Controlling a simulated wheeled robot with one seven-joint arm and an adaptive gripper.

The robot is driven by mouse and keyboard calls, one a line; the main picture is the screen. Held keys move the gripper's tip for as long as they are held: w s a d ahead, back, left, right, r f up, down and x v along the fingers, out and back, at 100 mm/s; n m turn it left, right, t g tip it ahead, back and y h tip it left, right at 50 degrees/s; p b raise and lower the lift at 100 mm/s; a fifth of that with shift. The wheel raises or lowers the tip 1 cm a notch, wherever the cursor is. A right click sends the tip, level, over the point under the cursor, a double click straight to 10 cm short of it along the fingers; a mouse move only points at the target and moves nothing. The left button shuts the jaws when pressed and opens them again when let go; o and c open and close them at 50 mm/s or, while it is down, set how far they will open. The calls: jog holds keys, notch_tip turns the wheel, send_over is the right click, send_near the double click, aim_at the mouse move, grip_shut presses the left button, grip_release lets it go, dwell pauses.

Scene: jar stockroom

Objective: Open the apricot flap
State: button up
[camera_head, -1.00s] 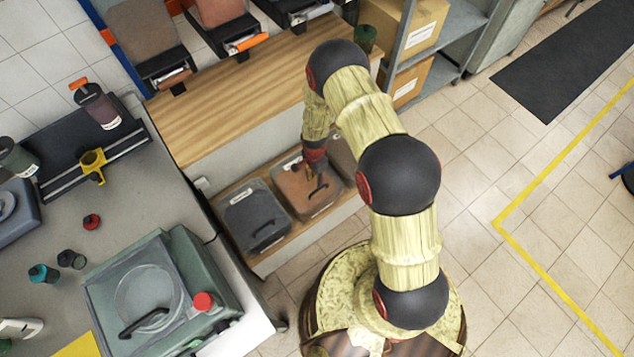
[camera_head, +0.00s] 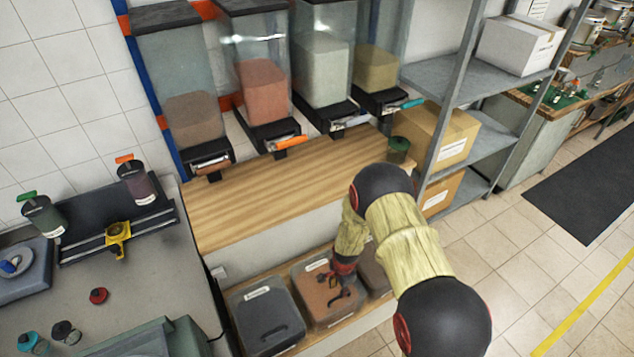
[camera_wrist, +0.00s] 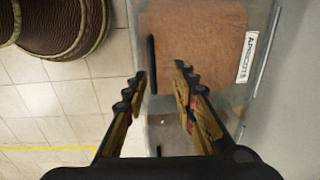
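The apricot bin (camera_head: 312,296) is a clear box with brown-orange contents, in the low row under the wooden counter. Its label reads "APRICOTS" (camera_wrist: 247,58) in the wrist view. The apricot flap (camera_wrist: 200,20) is its clear top, which looks closed, with a black bar handle (camera_wrist: 151,60). In the head view the handle (camera_head: 343,298) shows just below my gripper (camera_head: 332,281). In the wrist view my gripper (camera_wrist: 160,72) is open, and the handle appears between its fingertips, nearer the left finger. I cannot tell whether they touch.
A dark-lidded bin (camera_head: 265,318) stands left of the apricot bin, and another bin (camera_head: 373,270) stands right, partly behind my arm. The wooden counter (camera_head: 270,205) overhangs behind, below several dispensers. A grey worktop (camera_head: 150,275) is at left. Tiled floor lies free at right.

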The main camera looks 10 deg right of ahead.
jog(key=shift+s+n, duration=0.25)
jog(key=shift+n, duration=0.15)
jog(key=s+n+g, duration=0.2)
jog(key=s+n, duration=0.1)
jog(key=s, duration=0.4)
jog(key=s+r+n+t+b, duration=0.2)
jog(key=s+r, duration=0.3)
jog(key=r, duration=1.1)
jog(key=s+r+n+t+b, duration=0.2)
jog(key=s+r+n, duration=0.3)
jog(key=r, duration=1.1)
jog(key=s+r+n+t+b, duration=0.2)
jog(key=s+r, duration=0.3)
jog(key=r, duration=1.2)
jog(key=shift+d+n+t, duration=0.25)
jog(key=shift+n+t, duration=0.05)
jog(key=shift+n, duration=0.5)
jog(key=shift+s+r, duration=0.25)
jog(key=shift+r, duration=0.25)
jog(key=shift+c, duration=0.7)
jog(key=shift+w, duration=0.1)
jog(key=c, duration=0.4)
